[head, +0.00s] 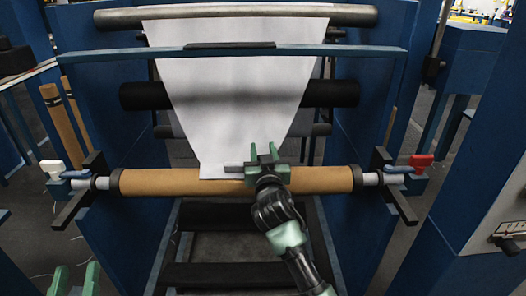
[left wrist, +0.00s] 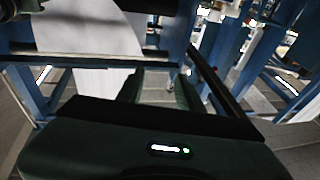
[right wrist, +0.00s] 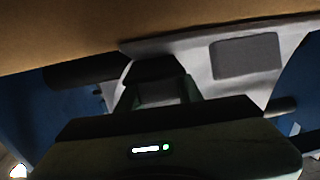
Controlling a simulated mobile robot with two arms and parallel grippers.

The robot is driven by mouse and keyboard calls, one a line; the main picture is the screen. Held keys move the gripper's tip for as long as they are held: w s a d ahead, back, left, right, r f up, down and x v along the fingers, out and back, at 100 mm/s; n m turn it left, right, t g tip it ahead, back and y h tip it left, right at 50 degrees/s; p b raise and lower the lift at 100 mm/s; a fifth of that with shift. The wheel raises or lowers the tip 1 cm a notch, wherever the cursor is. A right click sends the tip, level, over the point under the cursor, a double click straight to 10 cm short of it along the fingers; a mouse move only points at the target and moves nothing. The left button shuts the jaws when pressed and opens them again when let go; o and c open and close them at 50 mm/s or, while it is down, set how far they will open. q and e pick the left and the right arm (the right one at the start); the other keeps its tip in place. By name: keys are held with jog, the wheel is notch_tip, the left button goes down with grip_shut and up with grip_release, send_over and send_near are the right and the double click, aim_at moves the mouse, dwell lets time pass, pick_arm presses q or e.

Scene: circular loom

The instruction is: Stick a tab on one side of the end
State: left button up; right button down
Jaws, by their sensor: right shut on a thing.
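The white sheet (head: 235,90) runs down from the upper roller and narrows to its end (head: 214,171) at the brown tube (head: 150,182). My right gripper (head: 264,152) is over the tube beside this end. It is shut on a small dark piece (right wrist: 153,68), apparently a tab, partly hidden by the fingers. A dark grey rectangle (right wrist: 245,55), which looks like a tab, lies flat against the white sheet in the right wrist view. A grey strip (head: 233,168) shows at the sheet's end in the head view. My left gripper (head: 76,278) is open and empty, low at the left.
The tube sits between end holders with a white knob (head: 52,168) at left and a red knob (head: 420,161) at right. A blue crossbar (head: 360,51) and a dark roller (head: 340,93) span the frame above. A control panel (head: 505,215) stands at right.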

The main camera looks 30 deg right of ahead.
pick_arm(q)
jog(key=shift+s+r, duration=0.1)
jog(key=shift+r, duration=0.2)
pick_arm(e)
jog(key=shift+f, duration=0.1)
jog(key=shift+f, duration=0.1)
jog(key=c, duration=0.9)
grip_release()
pick_arm(q)
jog(key=shift+d+r+t+h, duration=0.1)
jog(key=shift+r+t+h, duration=0.2)
jog(key=shift+r+t, duration=0.15)
pick_arm(e)
jog(key=shift+o, duration=0.2)
pick_arm(q)
notch_tip(320, 180, down, 6)
jog(key=g+y+p, duration=0.1)
jog(key=g, duration=0.2)
jog(key=shift+w+a+f+g+y, duration=0.15)
jog(key=shift+w+a+g+y, duration=0.1)
jog(key=shift+a+g+y, duration=0.1)
pick_arm(e)
jog(key=v, duration=0.8)
